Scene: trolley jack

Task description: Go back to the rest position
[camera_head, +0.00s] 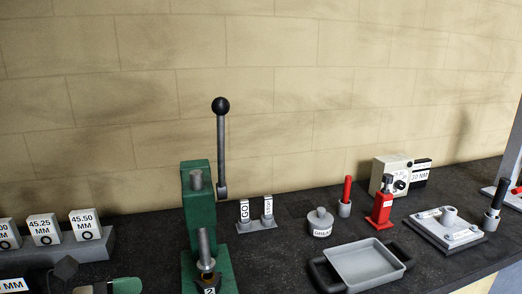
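Neither of my grippers shows in the head view, and no arm link is clearly visible. The view holds a dark workbench (285,238) against a tan block wall. A green press (199,205) stands on it at the centre left, with a grey lever (221,150) that is upright and topped by a black ball. A grey tray (366,264) with black side handles sits at the front, and it looks empty.
A GO gauge (244,212), a round grey weight (320,222), a red tool (381,206) and a grey plate fixture (445,229) stand to the right. A green-and-dark item (124,285) is cut off at lower left.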

